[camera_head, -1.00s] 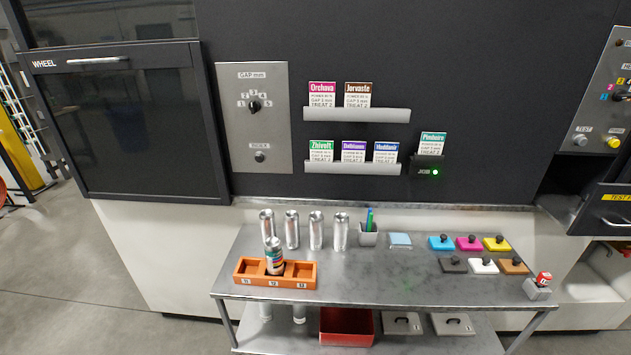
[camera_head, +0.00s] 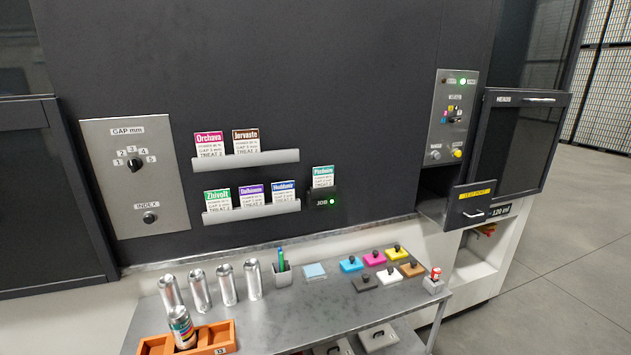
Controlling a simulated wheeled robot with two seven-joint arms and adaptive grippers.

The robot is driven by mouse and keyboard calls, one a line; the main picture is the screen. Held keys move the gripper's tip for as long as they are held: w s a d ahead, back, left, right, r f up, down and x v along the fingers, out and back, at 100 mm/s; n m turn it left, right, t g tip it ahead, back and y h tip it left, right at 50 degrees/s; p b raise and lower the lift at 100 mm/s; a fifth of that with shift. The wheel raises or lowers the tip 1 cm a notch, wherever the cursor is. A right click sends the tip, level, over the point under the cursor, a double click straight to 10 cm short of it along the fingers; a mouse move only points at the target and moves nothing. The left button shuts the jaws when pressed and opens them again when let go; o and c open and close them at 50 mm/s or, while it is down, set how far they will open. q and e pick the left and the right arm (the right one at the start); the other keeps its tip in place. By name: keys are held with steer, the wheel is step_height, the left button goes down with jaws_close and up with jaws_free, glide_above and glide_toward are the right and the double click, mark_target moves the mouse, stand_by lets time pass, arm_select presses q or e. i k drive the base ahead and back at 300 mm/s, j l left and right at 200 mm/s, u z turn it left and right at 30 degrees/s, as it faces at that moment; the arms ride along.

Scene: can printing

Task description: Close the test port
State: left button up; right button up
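The test port (camera_head: 470,204) is at the right of the machine front. Its dark front panel has a yellow label and a pale handle (camera_head: 473,214). The panel stands out from the machine, with a dark opening (camera_head: 434,184) visible behind it to the left, so the port looks open. Whether anything is inside is hidden. Neither of my grippers is in the head view.
A grey metal table (camera_head: 325,297) below holds silver cans (camera_head: 226,284), an orange rack (camera_head: 216,338) with a printed can (camera_head: 181,327), and coloured pads (camera_head: 374,258). A control panel (camera_head: 452,118) is above the port. Open floor (camera_head: 563,265) lies at right.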

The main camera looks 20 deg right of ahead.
mark_target(468, 204)
steer(key=z, duration=1.75)
